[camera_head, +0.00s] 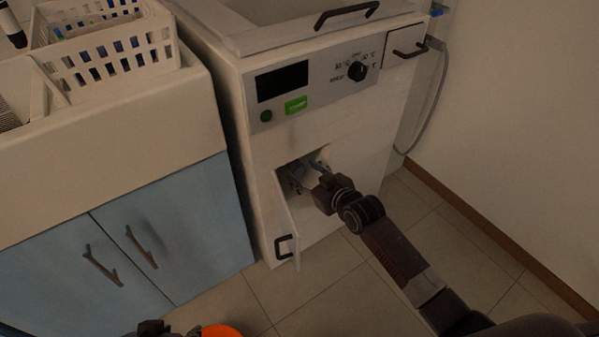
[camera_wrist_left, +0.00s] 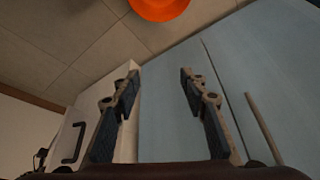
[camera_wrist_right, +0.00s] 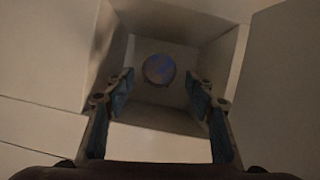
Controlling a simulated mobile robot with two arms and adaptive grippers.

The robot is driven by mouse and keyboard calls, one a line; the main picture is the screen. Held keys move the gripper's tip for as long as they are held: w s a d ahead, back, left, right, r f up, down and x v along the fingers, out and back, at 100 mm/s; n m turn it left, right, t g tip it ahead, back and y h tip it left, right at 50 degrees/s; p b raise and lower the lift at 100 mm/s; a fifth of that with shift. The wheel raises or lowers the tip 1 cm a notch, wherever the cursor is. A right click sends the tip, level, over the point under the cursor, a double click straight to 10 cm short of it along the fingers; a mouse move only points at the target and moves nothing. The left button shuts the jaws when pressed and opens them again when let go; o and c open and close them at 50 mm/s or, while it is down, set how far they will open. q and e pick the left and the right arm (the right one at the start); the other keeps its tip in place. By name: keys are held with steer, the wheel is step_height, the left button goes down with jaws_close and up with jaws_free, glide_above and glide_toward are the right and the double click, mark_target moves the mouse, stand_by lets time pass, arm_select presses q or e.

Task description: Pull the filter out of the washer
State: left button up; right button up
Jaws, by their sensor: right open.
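The washer (camera_head: 350,120) is a white machine with a grey control panel. Its small lower door (camera_head: 285,225) stands open to the left of a square recess. In the right wrist view the filter (camera_wrist_right: 159,68) shows as a round bluish disc at the back of the recess. My right gripper (camera_head: 306,174) is at the recess mouth. Its fingers are open, one on each side of the filter in the right wrist view, apparently short of it. My left gripper (camera_wrist_left: 158,85) is open and empty; in the head view only a bit of it shows at the bottom edge.
A blue cabinet (camera_head: 190,215) with two handles stands left of the washer. A white basket (camera_head: 105,55) sits on its counter. An orange object (camera_head: 220,331) is on or above the floor by my left gripper. Tiled floor (camera_head: 490,260) is clear right of my right arm.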

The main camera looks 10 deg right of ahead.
mark_target(300, 172)
steer(key=b+x, duration=0.1)
steer(key=x, duration=0.3)
steer(key=shift+w+f, duration=0.1)
arm_select(q)
steer(key=w+d+r+t, duration=0.1)
steer(key=w+r+t, duration=0.1)
steer(key=w, duration=0.2)
steer(key=w+d+r+t+h, duration=0.1)
steer(key=w+d+r+t, duration=0.1)
steer(key=w, duration=0.3)
steer(key=shift+w+r+t+b, duration=0.3)
steer(key=shift+r+t, duration=0.2)
steer(key=shift+r, duration=0.25)
arm_select(e)
steer(key=shift+w, duration=0.15)
arm_select(q)
steer(key=shift+d, duration=0.1)
arm_select(e)
jaws_close()
arm_select(q)
steer(key=shift+s+f, duration=0.1)
steer(key=shift+s, duration=0.05)
